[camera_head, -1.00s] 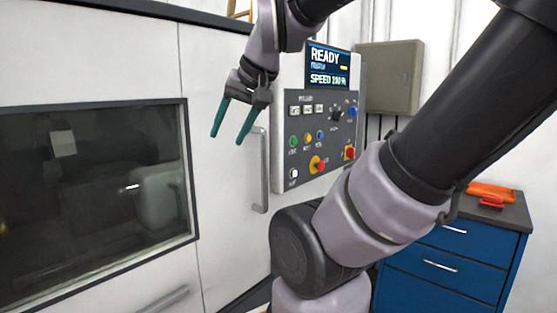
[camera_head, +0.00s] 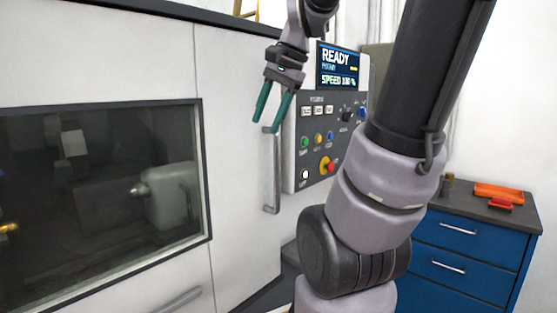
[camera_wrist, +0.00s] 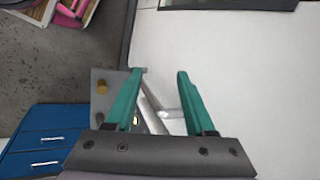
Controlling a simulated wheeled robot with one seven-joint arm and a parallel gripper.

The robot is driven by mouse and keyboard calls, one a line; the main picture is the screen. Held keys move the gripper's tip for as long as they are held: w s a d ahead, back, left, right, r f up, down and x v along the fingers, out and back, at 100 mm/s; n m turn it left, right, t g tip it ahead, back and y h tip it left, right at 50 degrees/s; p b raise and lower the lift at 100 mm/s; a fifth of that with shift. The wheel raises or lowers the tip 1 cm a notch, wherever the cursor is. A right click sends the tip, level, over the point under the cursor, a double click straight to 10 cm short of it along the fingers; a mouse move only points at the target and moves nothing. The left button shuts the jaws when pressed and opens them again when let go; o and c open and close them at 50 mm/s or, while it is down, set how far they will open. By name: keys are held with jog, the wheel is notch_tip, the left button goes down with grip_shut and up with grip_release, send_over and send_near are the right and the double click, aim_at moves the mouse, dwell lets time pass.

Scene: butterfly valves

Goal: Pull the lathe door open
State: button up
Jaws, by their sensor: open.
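The white lathe door (camera_head: 240,130) has a dark window (camera_head: 90,190) and a vertical grey bar handle (camera_head: 271,180) near its right side. The door looks closed. My gripper (camera_head: 270,126) has two green fingers, spread apart and pointing down at the handle's upper end. In the wrist view, the handle (camera_wrist: 152,112) shows in the gap between the fingers of my gripper (camera_wrist: 158,72). I cannot tell whether a finger touches it. Nothing is gripped.
The control panel (camera_head: 330,130), with a screen and coloured buttons, stands just right of the handle and close to my gripper. A blue drawer cabinet (camera_head: 460,250) with an orange item (camera_head: 498,192) on top is at the right. A grey box is mostly hidden behind my arm.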

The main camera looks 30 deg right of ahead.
jog(key=w+d+f+m+g+y, duration=0.2)
jog(key=w+d+f+m+g, duration=0.15)
jog(key=w+d+m, duration=0.5)
jog(key=d+x, duration=0.1)
jog(key=x, duration=0.8)
jog(key=shift+s+d+f+t+h, duration=0.2)
jog(key=shift+s+f+t+h, duration=0.1)
jog(key=shift+s+f+t, duration=0.15)
grip_shut()
jog(key=shift+m, duration=0.25)
dwell(0.4)
